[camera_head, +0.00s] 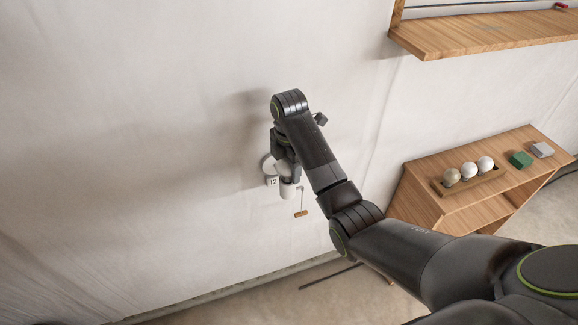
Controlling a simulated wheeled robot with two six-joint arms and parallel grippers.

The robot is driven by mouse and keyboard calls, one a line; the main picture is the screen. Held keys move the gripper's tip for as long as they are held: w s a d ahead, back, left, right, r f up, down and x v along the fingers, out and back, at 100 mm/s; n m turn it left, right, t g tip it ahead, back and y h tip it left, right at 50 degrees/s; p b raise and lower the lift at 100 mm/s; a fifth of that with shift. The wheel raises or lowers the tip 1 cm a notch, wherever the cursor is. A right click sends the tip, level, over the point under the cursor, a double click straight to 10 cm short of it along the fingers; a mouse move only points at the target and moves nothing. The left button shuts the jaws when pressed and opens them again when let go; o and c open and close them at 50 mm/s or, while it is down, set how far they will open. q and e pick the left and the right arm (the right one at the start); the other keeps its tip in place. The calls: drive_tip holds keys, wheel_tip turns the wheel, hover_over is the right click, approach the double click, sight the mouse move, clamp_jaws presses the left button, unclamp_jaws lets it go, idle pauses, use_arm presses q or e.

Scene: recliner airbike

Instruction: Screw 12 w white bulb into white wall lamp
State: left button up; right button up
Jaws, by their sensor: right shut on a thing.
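The white wall lamp (287,191) is mounted on the pale wall, with a small tag reading 12 (272,182) at its left. A short cord with a wooden pull handle (301,214) hangs at its right. My right gripper (286,171) points down just above the lamp's cup and is shut on a white thing, likely the 12 w white bulb (283,168). The fingers and wrist hide most of it. I cannot tell whether it touches or sits in the socket. My left gripper is out of view.
A wooden shelf (480,37) juts out at the upper right. The wall left of the lamp is clear.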

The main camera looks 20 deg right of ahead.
drive_tip(key=m, duration=0.4)
drive_tip(key=shift+s+m, duration=0.1)
drive_tip(key=shift+m, duration=0.2)
drive_tip(key=o, duration=1)
